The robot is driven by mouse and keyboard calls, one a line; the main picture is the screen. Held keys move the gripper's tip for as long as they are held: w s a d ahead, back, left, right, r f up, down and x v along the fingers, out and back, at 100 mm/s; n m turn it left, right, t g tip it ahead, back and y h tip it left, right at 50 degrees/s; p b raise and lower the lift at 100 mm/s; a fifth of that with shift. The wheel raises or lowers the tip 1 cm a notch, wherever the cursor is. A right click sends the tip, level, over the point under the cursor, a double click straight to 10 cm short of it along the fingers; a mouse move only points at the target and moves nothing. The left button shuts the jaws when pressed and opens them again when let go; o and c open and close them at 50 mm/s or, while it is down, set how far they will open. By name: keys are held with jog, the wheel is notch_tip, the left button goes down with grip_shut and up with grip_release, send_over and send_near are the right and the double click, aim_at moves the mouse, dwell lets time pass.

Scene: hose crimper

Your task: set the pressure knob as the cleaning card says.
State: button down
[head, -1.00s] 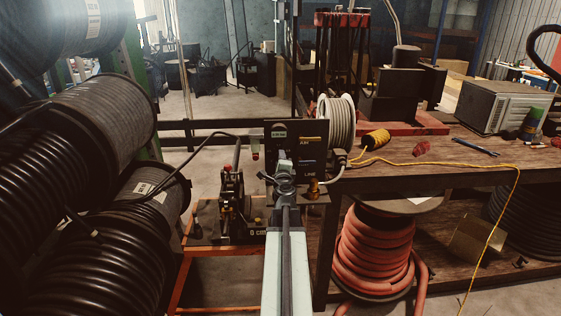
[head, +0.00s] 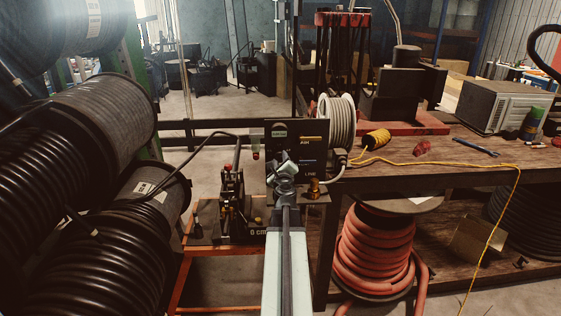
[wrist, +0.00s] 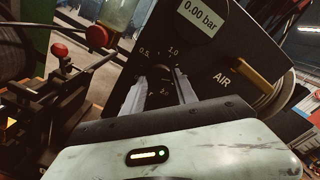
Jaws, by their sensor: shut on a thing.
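The black control panel (head: 311,170) stands upright at the table's left end, and it fills the upper middle of the wrist view (wrist: 228,52). Its round display (wrist: 200,12) reads 0.00 bar. A dial scale with marks 0.5 and 1.0 lies below the display. My gripper (wrist: 160,74) is at this dial, its two fingers shut on the dark pressure knob (wrist: 161,82). The fingers hide most of the knob, so its pointer cannot be read. In the head view my gripper (head: 284,166) covers the panel's lower left. I cannot make out a cleaning card.
A yellow AIR lever (wrist: 253,73) sits right of the dial. The crimper (head: 232,205) with red knobs stands left of the panel. Hose reels (head: 100,120) crowd the left. The wooden table (head: 440,175) with a yellow cord is at the right.

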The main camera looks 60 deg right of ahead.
jog(key=shift+s, duration=0.1)
jog(key=c, duration=1)
grip_release()
